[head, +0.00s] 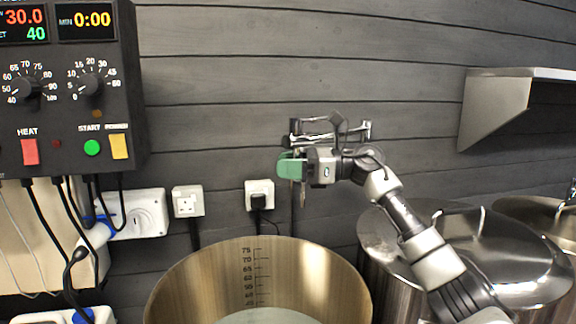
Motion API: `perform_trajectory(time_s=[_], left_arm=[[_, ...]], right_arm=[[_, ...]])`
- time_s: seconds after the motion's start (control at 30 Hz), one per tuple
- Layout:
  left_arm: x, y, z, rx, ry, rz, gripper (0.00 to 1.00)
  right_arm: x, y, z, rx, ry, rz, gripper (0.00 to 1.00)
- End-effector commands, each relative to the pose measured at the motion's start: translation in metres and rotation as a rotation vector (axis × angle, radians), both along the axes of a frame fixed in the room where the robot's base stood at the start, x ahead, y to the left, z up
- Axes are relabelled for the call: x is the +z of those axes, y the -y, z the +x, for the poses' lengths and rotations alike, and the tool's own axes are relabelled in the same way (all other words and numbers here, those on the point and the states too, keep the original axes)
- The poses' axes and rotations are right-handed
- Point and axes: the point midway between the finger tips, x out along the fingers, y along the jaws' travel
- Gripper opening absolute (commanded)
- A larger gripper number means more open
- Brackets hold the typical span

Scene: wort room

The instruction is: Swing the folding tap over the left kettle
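The folding tap (352,133) is a chrome, jointed pipe close to the grey wall, above and behind the gap between two kettles. My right gripper (291,166) has green fingers and is at the left end of the tap, in front of it and just below its horizontal pipe. A thin metal piece hangs down beside the fingers. The gripper and wrist hide part of the tap, and whether the fingers close on it cannot be told. The left kettle (195,285) is open, with a litre scale inside, below the gripper. My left gripper is not in view.
A lidded steel kettle (510,262) stands right of the left kettle, under my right arm, with another vessel (543,209) at far right. A control box (65,95) with cables hangs at left. Wall sockets (188,201) sit behind. A steel shelf (497,103) juts out upper right.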

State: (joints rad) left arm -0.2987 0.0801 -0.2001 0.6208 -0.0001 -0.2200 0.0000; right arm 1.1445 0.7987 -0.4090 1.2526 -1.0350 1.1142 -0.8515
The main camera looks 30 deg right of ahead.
Motion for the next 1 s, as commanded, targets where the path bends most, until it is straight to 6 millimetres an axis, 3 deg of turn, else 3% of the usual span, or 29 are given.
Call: perform_trajectory(time_s=[0.27, 0.7, 1.0], left_arm=[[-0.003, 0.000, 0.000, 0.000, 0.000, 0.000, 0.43], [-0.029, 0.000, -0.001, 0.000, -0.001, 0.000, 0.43], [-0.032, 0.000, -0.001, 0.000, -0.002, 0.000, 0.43]], right_arm=[[-0.001, 0.006, -0.003, -0.003, 0.000, 0.000, 0.48], [-0.003, 0.075, -0.043, -0.004, 0.000, 0.000, 0.48], [0.000, 0.094, -0.055, -0.001, 0.000, 0.000, 0.48]])
